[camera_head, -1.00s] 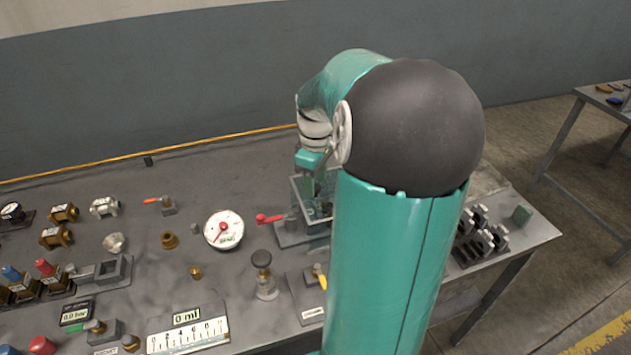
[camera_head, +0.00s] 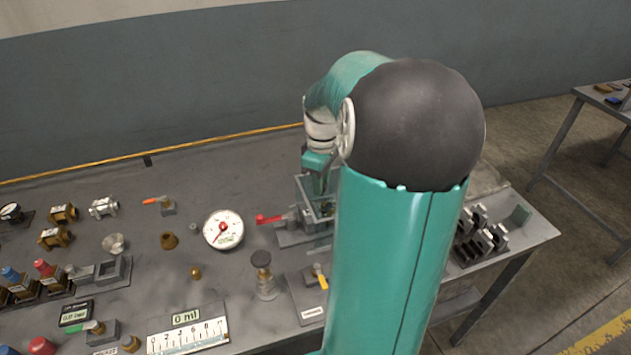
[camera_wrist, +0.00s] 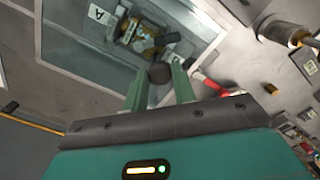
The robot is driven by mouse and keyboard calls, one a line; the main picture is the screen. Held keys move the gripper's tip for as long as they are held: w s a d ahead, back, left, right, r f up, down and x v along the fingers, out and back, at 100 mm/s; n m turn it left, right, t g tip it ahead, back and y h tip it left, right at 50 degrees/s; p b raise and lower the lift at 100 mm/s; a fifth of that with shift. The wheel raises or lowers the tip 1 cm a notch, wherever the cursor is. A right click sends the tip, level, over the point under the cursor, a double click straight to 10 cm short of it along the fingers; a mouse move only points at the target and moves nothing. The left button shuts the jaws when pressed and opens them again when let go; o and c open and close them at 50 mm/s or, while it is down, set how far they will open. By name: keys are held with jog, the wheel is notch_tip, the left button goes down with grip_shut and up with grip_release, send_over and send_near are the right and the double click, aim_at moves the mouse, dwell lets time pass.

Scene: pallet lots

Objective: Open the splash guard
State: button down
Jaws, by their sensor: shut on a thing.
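The splash guard (camera_wrist: 82,58) looks like a clear tinted panel with a grey frame in the wrist view. A dark round knob (camera_wrist: 160,72) sits at its near edge. My gripper (camera_wrist: 161,80) has its two green fingers on either side of this knob and is shut on it. Parts with a white label marked A show through the panel. In the head view, the grey-framed box with the guard (camera_head: 307,190) stands on the bench, partly hidden behind my arm. My gripper there is mostly hidden, so the panel's angle is hard to tell.
A red-handled valve (camera_head: 269,219) is just left of the box, with a round white gauge (camera_head: 223,230) beyond it. Several grey blocks (camera_head: 480,240) are right of my arm. The back of the bench is clear.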

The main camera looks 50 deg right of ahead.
jog(key=s+d, duration=0.4)
jog(key=d, duration=0.4)
jog(key=s+d, duration=0.4)
jog(key=d, duration=0.3)
jog(key=shift+s+d, duration=0.3)
jog(key=shift+d, duration=0.05)
jog(key=c, duration=1.1)
grip_release()
jog(key=shift+r, duration=0.1)
notch_tip(320, 180, up, 14)
jog(key=shift+f, duration=0.15)
